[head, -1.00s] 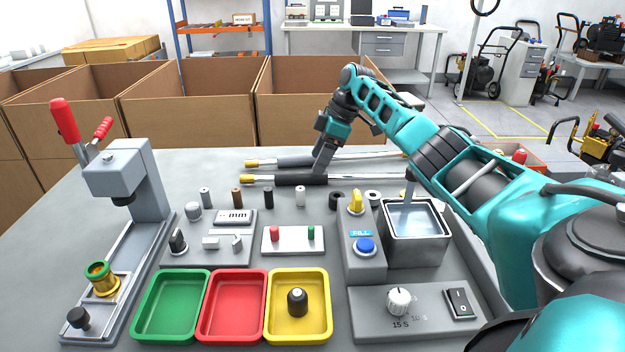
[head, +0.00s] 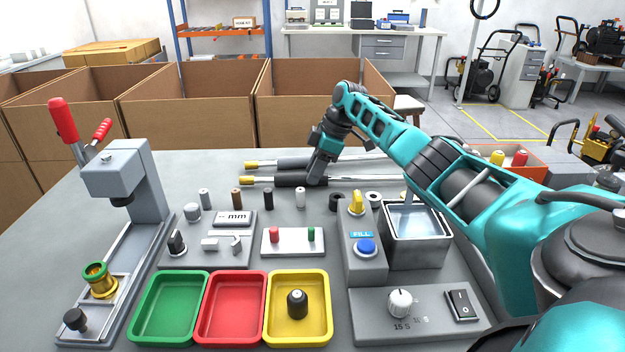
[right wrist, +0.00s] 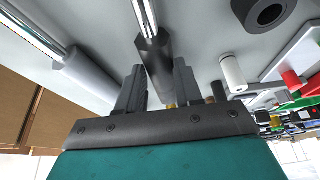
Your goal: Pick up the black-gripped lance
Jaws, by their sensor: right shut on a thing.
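The black-gripped lance (head: 287,181) lies along the back of the table, with its brass end at the left and its metal tube running right. A second lance with a grey grip (head: 294,163) lies just behind it. My right gripper (head: 315,179) is down at the right part of the black grip. In the right wrist view, its fingers (right wrist: 156,88) stand on either side of the black grip (right wrist: 155,60), shut on it, and the grey grip (right wrist: 82,78) is off to the left. The lance still appears to lie at table level. My left gripper is out of view.
Cardboard boxes (head: 190,104) stand behind the table. In front of the lances are several small cylinders, a lever press (head: 125,180), green, red and yellow trays (head: 232,338), and a water basin (head: 388,232) under my right arm.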

